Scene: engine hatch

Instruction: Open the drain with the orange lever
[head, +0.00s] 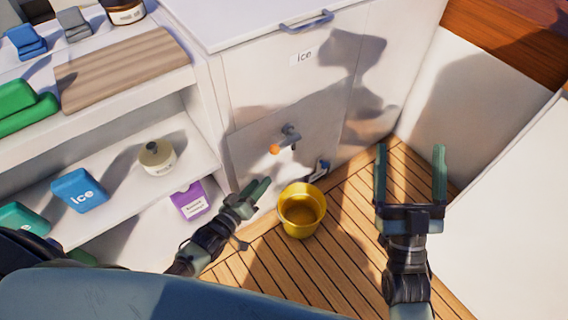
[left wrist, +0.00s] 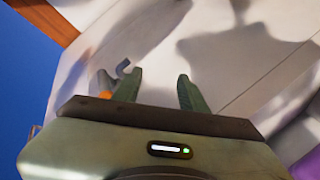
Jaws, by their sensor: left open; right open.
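The drain tap (head: 288,137) sticks out from a grey plate on the front of the white ice cabinet (head: 258,85). Its orange lever end (head: 275,149) points to the left in the head view. My right gripper (head: 411,160) is open and empty over the wooden floor, right of the tap. A yellow bucket (head: 301,211) stands on the floor below the tap.
White shelves (head: 105,175) on the left hold a blue ice pack (head: 79,191), a jar (head: 157,157) and a purple box (head: 190,201). A small dark object (head: 319,170) sits at the cabinet's foot. A white wall (head: 505,215) bounds the right; slatted floor (head: 350,235) lies between.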

